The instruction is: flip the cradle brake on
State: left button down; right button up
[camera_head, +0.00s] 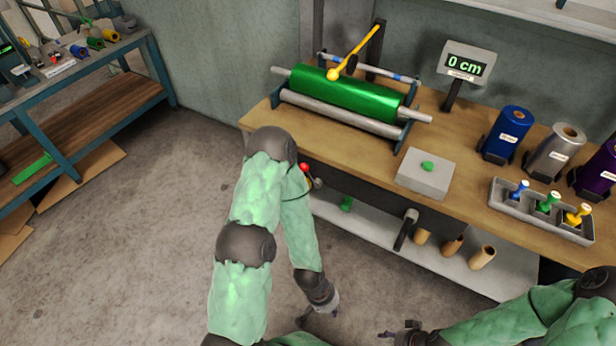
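A cradle (405,127) on the wooden bench holds a green foil roll (346,93). A yellow arm with a ball end (354,56) rises over the roll. A small red knob (304,167) shows at the bench's front edge, below the cradle's left end and partly behind my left arm. I cannot tell for sure which part is the brake. My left gripper (321,310) is low over the floor in front of the bench, well below the knob, its fingers apart and empty. My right gripper (402,331) is at the bottom edge, partly cut off, with its fingers apart.
A display (467,66) reads 0 cm. A grey block with a green top piece (424,172), a tray of coloured stamps (540,212), and blue (507,134), silver and purple rolls stand to the right. A lower shelf (377,229) holds brown tubes. Open floor lies left.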

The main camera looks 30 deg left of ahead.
aim_at(309, 176)
jog(key=j, duration=1.9)
jog(key=i+l, duration=0.15)
jog(key=l, duration=0.15)
jog(key=i+l, duration=0.15)
jog(key=l, duration=0.15)
jog(key=u, duration=0.05)
